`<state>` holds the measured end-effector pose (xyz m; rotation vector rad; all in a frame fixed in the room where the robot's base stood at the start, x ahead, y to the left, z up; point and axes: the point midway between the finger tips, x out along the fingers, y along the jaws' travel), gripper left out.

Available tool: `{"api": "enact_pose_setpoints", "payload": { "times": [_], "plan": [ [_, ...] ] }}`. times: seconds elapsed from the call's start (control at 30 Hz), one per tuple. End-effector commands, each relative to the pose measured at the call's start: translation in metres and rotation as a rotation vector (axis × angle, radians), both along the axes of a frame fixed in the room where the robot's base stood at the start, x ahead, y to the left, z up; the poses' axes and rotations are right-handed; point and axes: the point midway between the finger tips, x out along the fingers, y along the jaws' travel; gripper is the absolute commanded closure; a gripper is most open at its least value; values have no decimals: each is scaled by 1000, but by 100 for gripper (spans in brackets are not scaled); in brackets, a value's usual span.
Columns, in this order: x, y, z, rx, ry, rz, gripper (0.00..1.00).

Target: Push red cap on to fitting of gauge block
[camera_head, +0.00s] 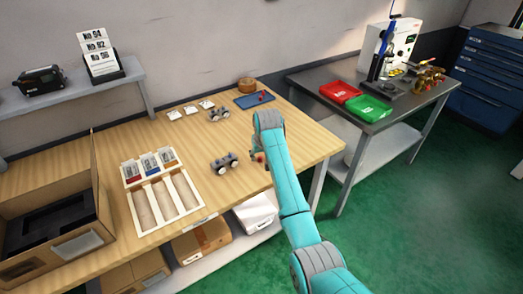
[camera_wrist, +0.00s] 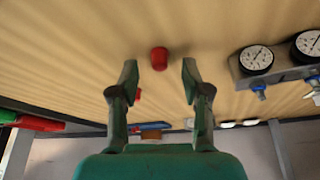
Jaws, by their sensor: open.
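A red cap (camera_wrist: 159,58) shows in the wrist view against the wooden bench, centred in the gap just beyond my fingertips, with no visible finger contact. My gripper (camera_wrist: 158,72) is open. A smaller red piece (camera_wrist: 138,95) shows beside the left finger, partly hidden by it. A gauge block (camera_wrist: 283,66) with two white dials is to the right of my gripper, apart from it; blue parts hang at its near side. In the head view, this gauge block (camera_head: 225,163) sits on the bench left of my arm. The arm hides most of my gripper there.
A second gauge block (camera_head: 219,114) stands farther back near white cards (camera_head: 190,108). A blue tray (camera_head: 254,100) with small red pieces lies at the back. A wooden divided tray (camera_head: 163,193) and cardboard box (camera_head: 50,225) are left. Red (camera_head: 340,91) and green (camera_head: 370,109) bins are on the side table.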

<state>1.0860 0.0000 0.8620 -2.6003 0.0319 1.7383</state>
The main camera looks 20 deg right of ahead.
Motion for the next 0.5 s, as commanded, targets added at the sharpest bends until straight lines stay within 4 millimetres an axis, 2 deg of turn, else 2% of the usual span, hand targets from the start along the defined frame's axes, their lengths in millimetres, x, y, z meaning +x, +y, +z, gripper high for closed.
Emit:
{"api": "enact_pose_setpoints", "payload": {
  "times": [0.2,0.47,0.5],
  "plan": [
    [4,0,-10,0,0,0,52],
    [4,0,-11,0,0,0,52],
    [4,0,-11,0,0,0,62]
  ]
}}
